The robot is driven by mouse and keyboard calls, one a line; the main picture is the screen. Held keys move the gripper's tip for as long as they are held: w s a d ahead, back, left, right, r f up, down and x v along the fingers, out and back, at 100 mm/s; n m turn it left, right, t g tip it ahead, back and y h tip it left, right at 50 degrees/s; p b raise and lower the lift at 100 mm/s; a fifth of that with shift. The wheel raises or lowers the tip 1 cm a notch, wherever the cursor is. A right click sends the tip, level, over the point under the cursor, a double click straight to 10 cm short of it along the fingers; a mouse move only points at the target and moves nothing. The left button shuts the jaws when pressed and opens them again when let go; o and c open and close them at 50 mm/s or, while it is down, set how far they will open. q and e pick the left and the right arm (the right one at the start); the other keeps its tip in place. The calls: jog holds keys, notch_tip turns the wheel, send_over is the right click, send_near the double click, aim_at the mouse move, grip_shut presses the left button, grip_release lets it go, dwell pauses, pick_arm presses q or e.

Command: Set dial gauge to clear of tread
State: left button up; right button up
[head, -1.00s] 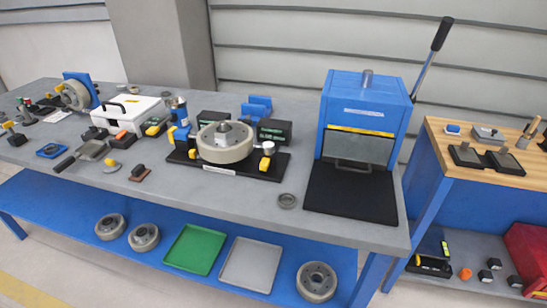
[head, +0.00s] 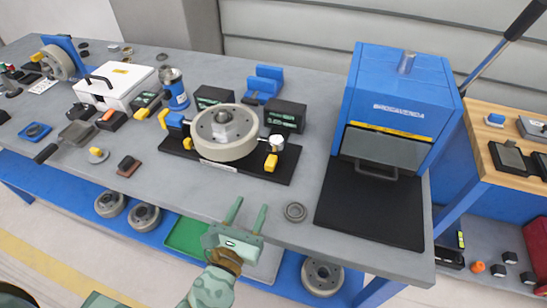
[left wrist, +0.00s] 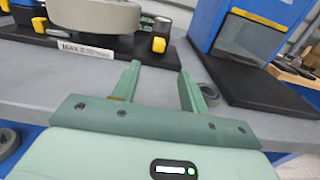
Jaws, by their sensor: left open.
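The dial gauge (head: 276,144) is a small round silver-white dial with a yellow block (head: 271,162) below it. It stands at the right end of the black base plate, beside the grey wheel (head: 225,133). I cannot tell whether its tip touches the tread. In the left wrist view the gauge (left wrist: 161,24) shows at the top, above its yellow block. My left gripper (head: 248,205) is open and empty over the bench's front edge, in front of the base plate. In the left wrist view its green fingers (left wrist: 158,82) are apart with only bench between them. My right gripper is not in view.
A small grey ring (head: 295,212) lies on the bench right of my left gripper. The blue press (head: 390,110) with its black mat (head: 370,210) stands further right. A white case (head: 115,84) and small tools fill the left. Bare bench lies before the base plate.

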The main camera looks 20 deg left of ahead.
aim_at(269, 167)
pick_arm(q)
jog(key=w, duration=1.4)
jog(key=shift+w+d+p, duration=0.15)
jog(key=shift+d+p, duration=0.05)
jog(key=shift+p, duration=0.1)
grip_shut()
